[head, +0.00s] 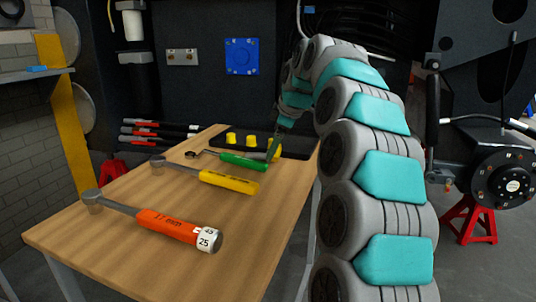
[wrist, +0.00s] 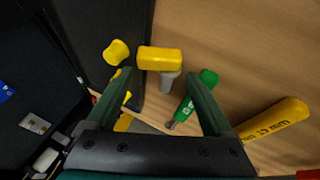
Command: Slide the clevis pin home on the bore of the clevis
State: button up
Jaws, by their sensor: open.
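My gripper (wrist: 158,76) is open, with its two dark green fingers spread and nothing held between them. In the head view my gripper (head: 275,142) is over the far end of the wooden bench, by the black tray. A yellow-headed pin (wrist: 160,59) with a grey shank shows just beyond and between the fingertips. Another yellow head (wrist: 116,52) is left of it, and a third yellow part is partly hidden behind the left finger. The head view shows yellow heads (head: 231,139) in a row at the tray. I cannot tell which part is the clevis or see its bore.
A green-handled tool (head: 243,161), a yellow-handled wrench (head: 229,182) and an orange-handled one (head: 167,225) lie on the bench (head: 120,250). The black tray (head: 296,147) is at its far end. A dark machine with a hub (head: 507,184) and red stand stands right.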

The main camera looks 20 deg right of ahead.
jog(key=shift+x, duration=1.2)
jog(key=shift+c, duration=0.3)
grip_shut()
jog(key=shift+r, duration=0.15)
jog(key=shift+r, duration=1.6)
jog(key=shift+s+r, duration=0.1)
jog(key=shift+r, duration=0.05)
jog(key=s+d+b, duration=0.1)
jog(key=s+d, duration=0.3)
jog(key=s, duration=0.2)
jog(key=s+d+r+b, duration=0.1)
jog(key=s+d, duration=0.3)
jog(key=s, duration=0.3)
jog(key=shift+s, duration=0.35)
